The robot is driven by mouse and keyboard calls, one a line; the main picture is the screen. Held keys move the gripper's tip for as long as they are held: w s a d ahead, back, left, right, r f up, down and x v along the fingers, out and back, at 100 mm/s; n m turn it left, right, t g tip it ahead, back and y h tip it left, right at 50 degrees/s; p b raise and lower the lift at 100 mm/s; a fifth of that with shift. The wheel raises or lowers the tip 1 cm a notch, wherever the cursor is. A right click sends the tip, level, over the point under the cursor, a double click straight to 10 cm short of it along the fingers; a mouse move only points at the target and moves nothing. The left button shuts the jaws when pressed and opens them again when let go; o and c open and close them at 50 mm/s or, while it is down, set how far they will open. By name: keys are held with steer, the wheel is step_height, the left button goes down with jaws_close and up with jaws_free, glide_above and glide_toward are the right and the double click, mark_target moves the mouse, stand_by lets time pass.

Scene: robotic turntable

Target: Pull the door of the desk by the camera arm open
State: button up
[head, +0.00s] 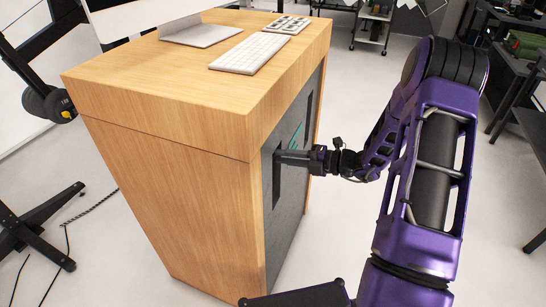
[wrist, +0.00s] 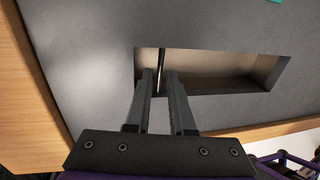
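The desk (head: 180,190) is a light wood block with a dark grey door panel (head: 290,215) on its right side. The door fills most of the wrist view (wrist: 90,60) and looks flush with the wood frame. A rectangular recess (wrist: 235,72) is cut into the door, with a thin upright edge (wrist: 162,58) near its left end. My gripper (head: 280,157) is at the door, at the recess. In the wrist view its two fingers (wrist: 160,78) are a little apart, with their tips at the left part of the recess and the thin edge between them. Whether they touch it cannot be told.
A keyboard (head: 249,52), a button pad (head: 287,25) and a monitor stand (head: 201,34) are on the desk top. A black stand (head: 35,228) with a cable is on the floor at left. Dark shelving (head: 535,120) stands at right. Floor beside the door is clear.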

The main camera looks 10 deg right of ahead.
steer(key=shift+x, duration=1.85)
jaws_close()
